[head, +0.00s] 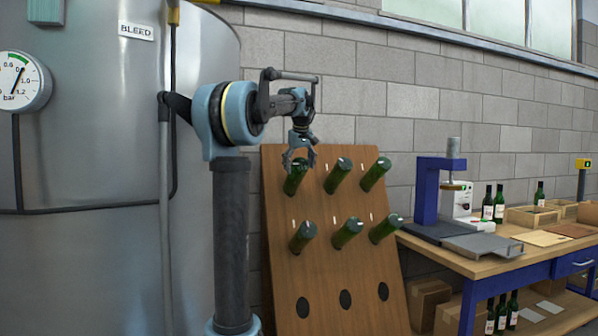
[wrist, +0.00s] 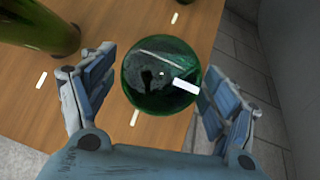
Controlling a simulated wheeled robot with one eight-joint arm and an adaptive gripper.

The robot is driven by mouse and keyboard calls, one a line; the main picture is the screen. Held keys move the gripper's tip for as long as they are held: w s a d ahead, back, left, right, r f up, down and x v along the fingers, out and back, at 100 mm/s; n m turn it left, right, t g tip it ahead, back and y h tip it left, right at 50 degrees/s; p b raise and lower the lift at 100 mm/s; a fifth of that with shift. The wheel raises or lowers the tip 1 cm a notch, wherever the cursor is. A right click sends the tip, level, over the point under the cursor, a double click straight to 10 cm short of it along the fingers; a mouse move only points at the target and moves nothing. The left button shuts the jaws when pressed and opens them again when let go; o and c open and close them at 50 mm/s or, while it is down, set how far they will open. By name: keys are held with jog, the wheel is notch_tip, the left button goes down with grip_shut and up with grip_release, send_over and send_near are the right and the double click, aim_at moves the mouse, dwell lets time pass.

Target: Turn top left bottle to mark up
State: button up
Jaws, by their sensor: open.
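The top left bottle (head: 294,183) is green and sticks out of the tilted wooden board (head: 335,272), bottom end outward. In the wrist view its round bottom (wrist: 158,62) faces me, with a white mark (wrist: 186,86) near the rim on the picture's right. My gripper (head: 299,158) is at this bottle and covers part of it in the head view. In the wrist view my gripper (wrist: 157,100) is open, one finger on each side of the bottle, with visible gaps.
Several more green bottles, including the top middle one (head: 338,176), stick out close by; one (wrist: 35,28) shows beside my left finger. White dashes (wrist: 134,117) mark the board. A workbench (head: 480,266) with a blue press (head: 428,190) stands right, a steel tank (head: 90,130) left.

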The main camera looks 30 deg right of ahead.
jog(key=shift+w+d+f, duration=0.15)
jog(key=shift+w+f, duration=0.05)
jog(key=shift+f, duration=0.4)
jog(key=c, duration=1.1)
jog(key=shift+o, duration=0.2)
jog(key=shift+d, duration=0.2)
jog(key=shift+a, duration=0.15)
